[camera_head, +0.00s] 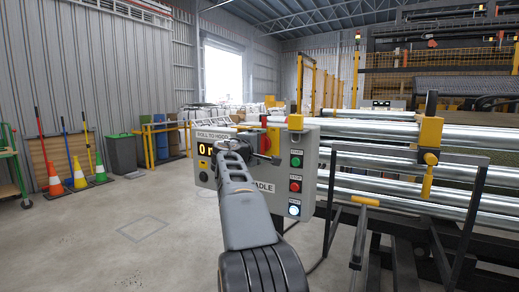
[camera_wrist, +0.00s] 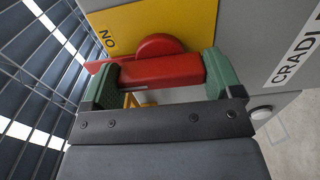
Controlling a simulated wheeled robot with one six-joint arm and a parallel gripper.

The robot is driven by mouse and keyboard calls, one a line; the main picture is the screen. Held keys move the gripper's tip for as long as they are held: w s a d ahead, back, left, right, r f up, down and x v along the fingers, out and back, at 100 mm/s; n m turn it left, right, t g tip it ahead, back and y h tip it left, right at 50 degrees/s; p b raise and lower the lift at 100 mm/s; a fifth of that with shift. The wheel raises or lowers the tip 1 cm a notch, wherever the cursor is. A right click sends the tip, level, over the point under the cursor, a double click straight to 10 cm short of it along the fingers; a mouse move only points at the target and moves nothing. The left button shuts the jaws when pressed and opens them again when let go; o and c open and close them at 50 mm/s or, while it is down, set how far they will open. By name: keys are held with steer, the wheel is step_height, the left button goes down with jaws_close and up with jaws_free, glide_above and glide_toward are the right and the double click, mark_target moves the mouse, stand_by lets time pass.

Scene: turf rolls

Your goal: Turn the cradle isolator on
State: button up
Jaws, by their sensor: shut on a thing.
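The cradle isolator is a red rotary handle (camera_wrist: 165,70) with a round red hub on a yellow plate (camera_wrist: 180,18) in the wrist view. The plate carries a black "ON" mark above the handle's left end. My gripper (camera_wrist: 160,78) has its green-padded fingers at the handle's two ends, shut on it. In the head view my gripper (camera_head: 256,154) is at the face of the grey control box (camera_head: 310,165), and my arm covers much of the box. Any other mark on the plate is hidden or out of frame.
A "CRADLE" label (camera_wrist: 298,48) is beside the yellow plate. Green, red and white buttons (camera_head: 295,185) line the box's right side. Steel rollers (camera_head: 400,190) and a black frame stand to the right. Cones (camera_head: 78,172) and a bin are far left; the floor between is clear.

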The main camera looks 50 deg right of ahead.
stand_by(0.4)
steer(key=o, duration=0.7)
steer(key=shift+o, duration=0.2)
steer(key=v, duration=1.3)
steer(key=shift+a, duration=0.35)
steer(key=shift+p, duration=0.35)
